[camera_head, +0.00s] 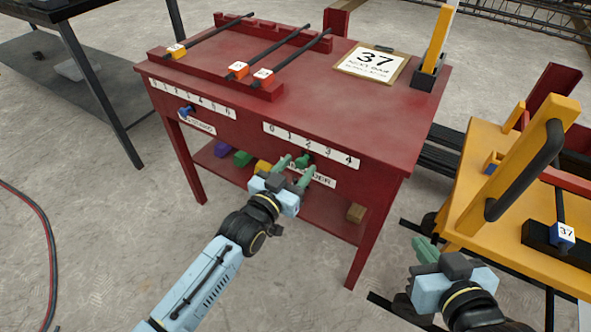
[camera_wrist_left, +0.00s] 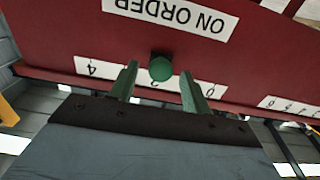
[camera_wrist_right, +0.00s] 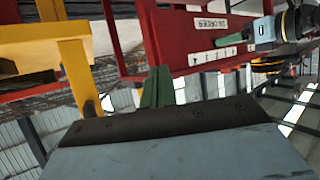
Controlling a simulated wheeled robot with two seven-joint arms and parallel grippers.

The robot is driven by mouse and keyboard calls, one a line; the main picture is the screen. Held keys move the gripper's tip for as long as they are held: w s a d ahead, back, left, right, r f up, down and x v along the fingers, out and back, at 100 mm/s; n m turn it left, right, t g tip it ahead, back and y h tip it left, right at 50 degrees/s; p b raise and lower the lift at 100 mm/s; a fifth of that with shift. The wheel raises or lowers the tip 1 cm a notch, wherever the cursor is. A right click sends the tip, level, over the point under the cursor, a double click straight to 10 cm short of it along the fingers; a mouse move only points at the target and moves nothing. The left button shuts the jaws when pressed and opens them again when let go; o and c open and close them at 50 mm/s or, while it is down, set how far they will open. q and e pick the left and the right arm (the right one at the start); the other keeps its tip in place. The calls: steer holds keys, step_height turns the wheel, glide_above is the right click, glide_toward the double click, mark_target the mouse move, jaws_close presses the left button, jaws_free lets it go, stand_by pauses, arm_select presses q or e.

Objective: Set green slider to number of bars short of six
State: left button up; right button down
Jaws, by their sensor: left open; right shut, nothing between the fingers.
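The green slider knob (camera_head: 304,159) sticks out of the red table's front, below the 0–4 scale (camera_head: 311,146) and near its middle, about at 2. In the left wrist view the knob (camera_wrist_left: 160,68) is between the two fingers, with a gap on each side. My left gripper (camera_head: 296,168) is open around it. The ON ORDER label (camera_wrist_left: 170,14) is partly hidden in the head view. Three dark bars (camera_head: 290,53) with number tags lie across the red rack (camera_head: 215,77) on the tabletop. My right gripper (camera_head: 427,248) is shut and empty, right of the table.
A blue slider knob (camera_head: 186,110) sits under the 0–6 scale at left. A clipboard (camera_head: 371,63) reading 37 lies on the tabletop. Coloured blocks (camera_head: 242,158) lie on the lower shelf. A yellow cart (camera_head: 480,195) with a black handle stands at right, near my right gripper.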

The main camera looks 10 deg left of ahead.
arm_select(q)
jaws_close()
stand_by(0.3)
